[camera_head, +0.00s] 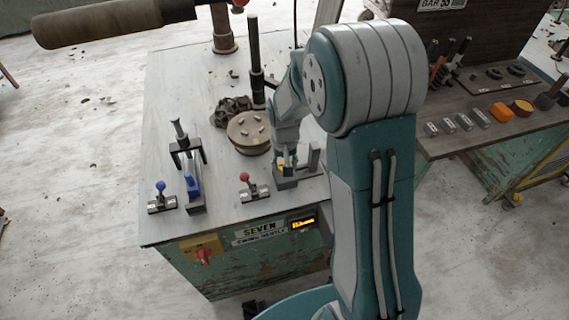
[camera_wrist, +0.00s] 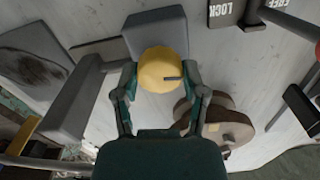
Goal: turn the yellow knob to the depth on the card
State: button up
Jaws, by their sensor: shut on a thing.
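The yellow knob (camera_wrist: 160,70) is round, with a dark line mark pointing to the right in the wrist view. It sits in front of a grey block (camera_wrist: 156,30). My gripper (camera_wrist: 160,84) is shut on the knob, one finger on each side of it. In the head view, a small yellow part of the knob (camera_head: 283,164) shows near my gripper (camera_head: 287,160), mostly hidden by my arm. A display (camera_head: 303,223) on the bench front glows orange; its text is too small to read. I cannot make out a depth card.
A round wheel plate (camera_head: 249,132) with small pieces on it stands left of my gripper. A red-knobbed lever (camera_head: 252,188), a blue-knobbed lever (camera_head: 161,198) and a blue clamp (camera_head: 192,184) stand along the bench front. A shelf (camera_head: 470,134) with small objects is at right.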

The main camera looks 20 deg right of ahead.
aim_at(283, 164)
jog(key=shift+w+r+m, duration=0.1)
jog(key=shift+w+m, duration=0.1)
jog(key=shift+m, duration=0.9)
jog(key=o, duration=1.1)
jog(key=shift+o, duration=0.2)
jog(key=shift+s, duration=0.1)
notch_tip(283, 164, up, 12)
jog(key=shift+a, duration=0.1)
